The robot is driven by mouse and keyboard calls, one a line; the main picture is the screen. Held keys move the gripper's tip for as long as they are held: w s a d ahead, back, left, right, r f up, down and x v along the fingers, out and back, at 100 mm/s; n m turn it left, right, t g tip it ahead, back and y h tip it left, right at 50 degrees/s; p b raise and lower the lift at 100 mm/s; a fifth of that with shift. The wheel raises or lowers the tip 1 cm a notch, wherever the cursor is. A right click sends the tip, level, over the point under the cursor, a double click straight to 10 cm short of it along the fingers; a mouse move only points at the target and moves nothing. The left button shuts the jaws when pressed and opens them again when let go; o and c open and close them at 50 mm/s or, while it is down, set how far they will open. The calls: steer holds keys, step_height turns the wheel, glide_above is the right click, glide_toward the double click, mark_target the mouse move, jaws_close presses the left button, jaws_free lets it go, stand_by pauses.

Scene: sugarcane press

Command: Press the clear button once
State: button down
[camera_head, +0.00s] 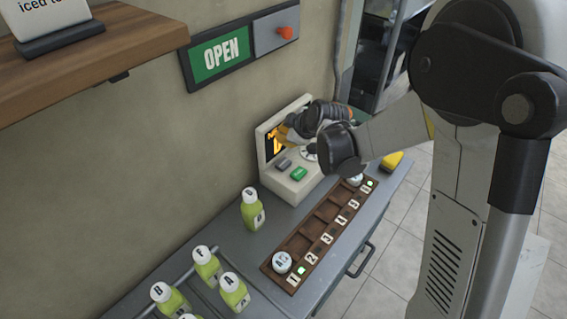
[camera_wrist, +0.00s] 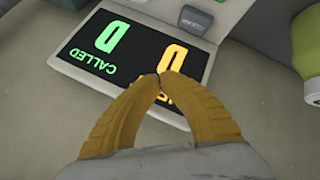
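The white console (camera_head: 297,189) stands on the counter against the wall. On its sloped front are a grey button (camera_head: 282,165), a green button (camera_head: 298,174) and a round dial (camera_head: 309,152); their labels are too small to read, so I cannot tell which is the clear button. My gripper (camera_head: 285,131) is in front of the console's screen. In the wrist view my gripper (camera_wrist: 160,78) has its yellow fingertips together, empty, over the lit screen (camera_wrist: 105,45), which shows "CALLED" and large characters. The grey button (camera_wrist: 195,18) lies beyond the fingertips, apart from them.
A numbered wooden tray (camera_head: 311,245) runs along the counter's front. A yellow object (camera_head: 392,160) lies right of it. An OPEN sign (camera_head: 221,53) hangs above.

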mark_target(279, 153)
step_height(279, 153, down, 8)
steer(key=b, duration=0.6)
steer(key=shift+f, duration=0.2)
stand_by(1.0)
steer(key=shift+f+b, duration=0.4)
steer(key=shift+b, duration=0.05)
steer(key=shift+f+b, duration=0.5)
stand_by(0.5)
steer(key=shift+r, duration=0.1)
steer(key=shift+r+p, duration=0.65)
steer(key=shift+r, duration=0.2)
steer(key=shift+r, duration=0.1)
steer(key=shift+r+p, duration=1.75)
steer(key=shift+r, duration=0.65)
